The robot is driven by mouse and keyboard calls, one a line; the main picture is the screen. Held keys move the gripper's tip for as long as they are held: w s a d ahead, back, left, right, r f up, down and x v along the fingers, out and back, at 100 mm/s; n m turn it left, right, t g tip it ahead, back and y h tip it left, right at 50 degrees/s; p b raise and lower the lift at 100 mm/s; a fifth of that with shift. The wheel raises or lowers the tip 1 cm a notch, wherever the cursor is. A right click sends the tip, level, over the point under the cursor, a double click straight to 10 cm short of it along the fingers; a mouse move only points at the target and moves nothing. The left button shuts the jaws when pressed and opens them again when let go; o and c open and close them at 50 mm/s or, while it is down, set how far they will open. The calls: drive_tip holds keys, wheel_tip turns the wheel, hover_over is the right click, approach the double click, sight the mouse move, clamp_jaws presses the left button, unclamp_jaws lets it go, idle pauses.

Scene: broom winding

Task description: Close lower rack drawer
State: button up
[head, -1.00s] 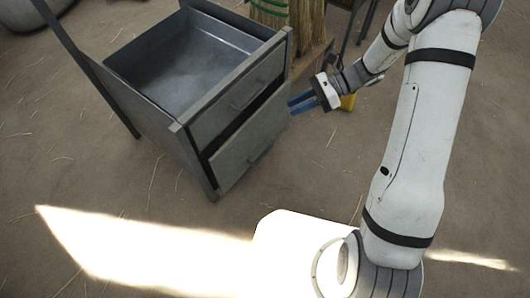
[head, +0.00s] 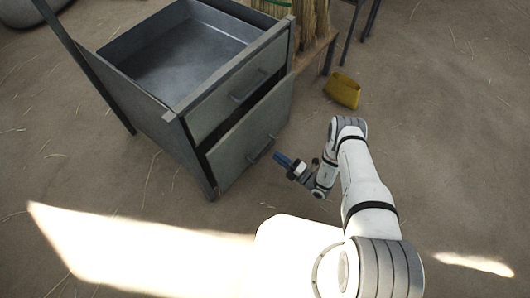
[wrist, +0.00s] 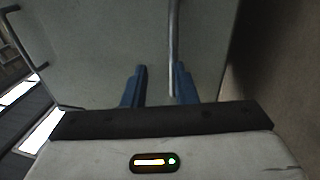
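The lower rack drawer (head: 248,138) is a grey panel with a dark bar handle (head: 262,151). Its front stands out a little from the rack, with a dark gap above it. My gripper (head: 282,160) is low, just right of this handle, with its blue fingers pointing at the drawer front. In the wrist view the gripper (wrist: 159,82) is open and empty, its fingers apart in front of the grey drawer front (wrist: 105,45). The handle (wrist: 173,50) shows as an upright bar near the right finger. I cannot tell whether they touch.
The upper drawer front (head: 238,92) with its handle (head: 248,87) is above, beneath an open grey tray (head: 185,50). A yellow object (head: 343,90) lies on the floor behind my arm. Broom bristles (head: 310,15) stand at the back. Floor at right is clear.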

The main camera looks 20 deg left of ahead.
sight(266, 150)
drive_tip(key=shift+m+t, duration=0.3)
drive_tip(key=shift+m, duration=0.2)
drive_tip(key=a, duration=0.2)
drive_tip(key=w+a+b, duration=0.1)
drive_tip(key=a, duration=0.1)
drive_tip(key=w+a, duration=0.1)
drive_tip(key=a, duration=0.1)
drive_tip(key=shift+a+f+b, duration=0.25)
drive_tip(key=shift+a+b, duration=0.05)
drive_tip(key=shift+b, duration=0.05)
drive_tip(key=shift+c, duration=0.5)
clamp_jaws()
